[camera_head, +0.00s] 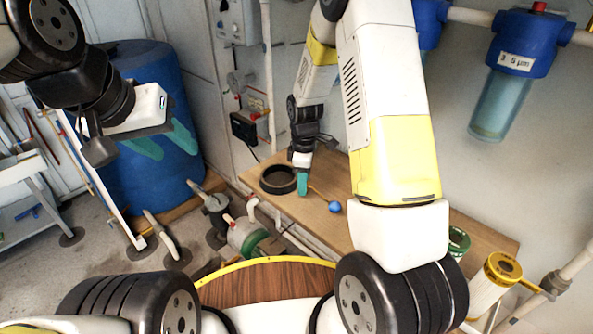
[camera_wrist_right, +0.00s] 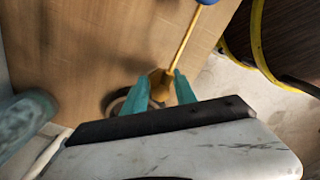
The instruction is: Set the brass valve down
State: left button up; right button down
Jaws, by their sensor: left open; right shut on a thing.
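The brass valve (camera_wrist_right: 158,80) is pinched between the teal fingers of my right gripper (camera_wrist_right: 161,76). Its thin brass lever runs up the wrist view to a blue ball (camera_wrist_right: 207,1) at the edge. In the head view, the right gripper (camera_head: 303,183) points down over the wooden bench (camera_head: 370,238), and the blue ball (camera_head: 335,206) shows to its right. The fingers hide most of the valve body there. I cannot tell if the valve touches the bench. My left gripper (camera_head: 163,141) is open and empty in front of the blue barrel, away from the bench.
A black ring (camera_head: 278,190) lies on the bench just left of the right gripper. A green roll (camera_head: 459,242) and a yellow-topped roll (camera_head: 503,268) are at the right. The blue barrel (camera_head: 145,75) stands left. Pipes and a pump (camera_head: 245,237) fill the floor before the bench.

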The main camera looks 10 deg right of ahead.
jog(key=shift+w+f, duration=0.1)
jog(key=shift+w, duration=0.95)
jog(key=shift+f, duration=1.7)
jog(key=shift+s+a+f, duration=0.1)
jog(key=shift+f, duration=0.05)
jog(key=c, duration=1)
grip_release()
jog(key=s+d+r+m+t+y, duration=0.1)
jog(key=s+r+m, duration=0.25)
jog(key=r, duration=0.95)
jog(key=s+d+r+m+t, duration=0.15)
jog(key=s+r, duration=0.35)
jog(key=r, duration=0.8)
jog(key=s+r+m+t, duration=0.2)
jog(key=s+r+m, duration=0.2)
jog(key=s, duration=0.3)
jog(key=s+r+m+t+y, duration=0.1)
jog(key=s+r+m, duration=0.3)
jog(key=s, duration=0.4)
jog(key=shift+m+t, duration=0.35)
jog(key=shift+m, duration=0.25)
